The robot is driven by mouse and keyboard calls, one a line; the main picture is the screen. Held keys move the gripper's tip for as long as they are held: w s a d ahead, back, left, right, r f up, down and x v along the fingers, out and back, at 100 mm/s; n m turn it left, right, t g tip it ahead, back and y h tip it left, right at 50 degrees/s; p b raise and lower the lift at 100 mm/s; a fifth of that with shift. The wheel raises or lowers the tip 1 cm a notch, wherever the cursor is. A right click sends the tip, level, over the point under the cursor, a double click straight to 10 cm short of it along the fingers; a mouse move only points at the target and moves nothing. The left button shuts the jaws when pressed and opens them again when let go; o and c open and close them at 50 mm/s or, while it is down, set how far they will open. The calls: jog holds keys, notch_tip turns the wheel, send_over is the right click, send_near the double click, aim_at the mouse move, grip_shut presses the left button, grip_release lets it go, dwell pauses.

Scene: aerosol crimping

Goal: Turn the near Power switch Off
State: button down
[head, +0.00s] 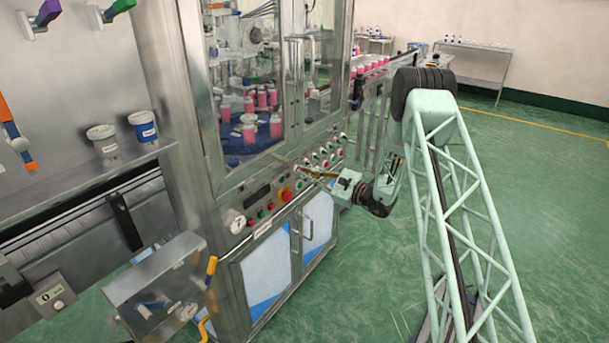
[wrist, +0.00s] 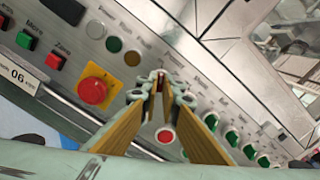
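The grey control panel of the machine (head: 262,200) carries several knobs and buttons. Several green rotary switches (wrist: 232,135) stand in a slanting row at the right in the wrist view; the same panel's knobs (head: 322,152) show small in the head view.
A red emergency stop (wrist: 92,90) on a yellow plate lies left of my fingers. A red button (wrist: 165,136) shows between them. Glass doors with a handle (head: 300,70) stand above the panel, and cabinet doors (head: 268,268) below. Green floor (head: 545,190) is open to the right.

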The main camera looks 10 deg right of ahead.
jog(key=c, duration=2.9)
grip_release()
jog(key=shift+o, duration=0.2)
jog(key=shift+s+d, duration=0.1)
jog(key=v, duration=1.1)
jog(key=shift+s+d, duration=0.2)
jog(key=shift+d, duration=0.05)
